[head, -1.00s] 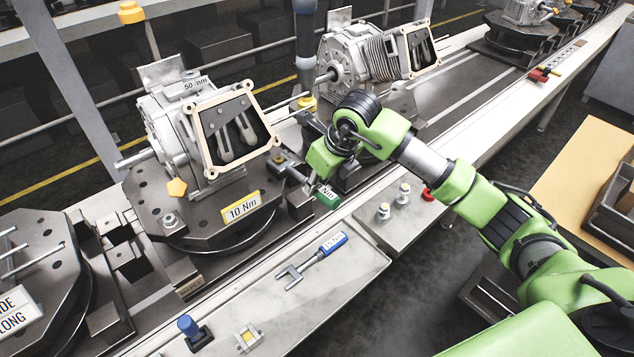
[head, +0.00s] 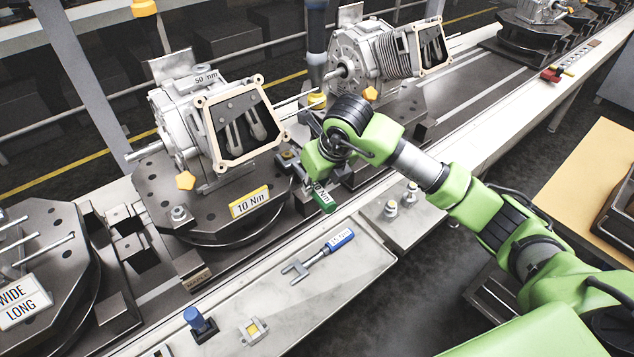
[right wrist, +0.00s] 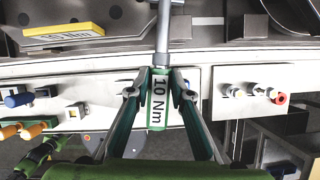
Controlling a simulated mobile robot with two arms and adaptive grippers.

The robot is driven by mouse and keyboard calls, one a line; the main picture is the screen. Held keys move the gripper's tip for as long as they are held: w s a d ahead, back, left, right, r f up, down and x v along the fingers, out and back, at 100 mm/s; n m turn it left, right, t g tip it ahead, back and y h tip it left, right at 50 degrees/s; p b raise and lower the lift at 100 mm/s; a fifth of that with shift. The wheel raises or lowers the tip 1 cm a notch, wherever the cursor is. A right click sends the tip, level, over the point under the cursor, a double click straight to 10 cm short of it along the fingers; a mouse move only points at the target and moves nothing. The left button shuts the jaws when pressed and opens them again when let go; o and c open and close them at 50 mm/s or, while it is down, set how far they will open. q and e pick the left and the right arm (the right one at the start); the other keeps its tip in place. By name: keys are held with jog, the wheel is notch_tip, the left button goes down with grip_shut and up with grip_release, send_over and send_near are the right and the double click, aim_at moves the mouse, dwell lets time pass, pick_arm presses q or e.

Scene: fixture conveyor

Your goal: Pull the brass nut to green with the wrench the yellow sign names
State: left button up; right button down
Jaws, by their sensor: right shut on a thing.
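The yellow sign (head: 250,202) on the near edge of the fixture plate reads 10 Nm. My right gripper (head: 313,181) is shut on a green-handled wrench (head: 324,200), whose label reads 10 Nm in the right wrist view (right wrist: 158,105). Its grey shaft (right wrist: 162,35) runs away from the fingers and leaves the wrist picture at the top, so its working end is out of that view. A nut on a bolt (head: 179,213) stands on the plate left of the sign; I cannot tell whether it is brass.
A blue-handled wrench (head: 341,239) lies on the front tray (head: 350,275). Near it are a blue knob (head: 196,320) and a yellow-topped block (head: 254,330). A grey housing (head: 180,125) stands on the fixture, another (head: 350,55) behind. A WIDE LONG sign (head: 22,303) is at left.

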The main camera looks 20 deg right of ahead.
jog(key=shift+a, duration=0.15)
jog(key=shift+s+a+m+h, duration=0.2)
jog(key=shift+a+m+h, duration=0.2)
jog(key=shift+a+m, duration=0.65)
jog(key=shift+a, duration=0.1)
jog(key=shift+a+f+m, duration=0.1)
jog(key=shift+a+m, duration=0.55)
jog(key=shift+a, duration=0.2)
jog(key=shift+b, duration=0.35)
jog(key=shift+d, duration=0.1)
jog(key=shift+d+n+b, duration=0.25)
jog(key=shift+n+b, duration=0.05)
jog(key=shift+d, duration=0.1)
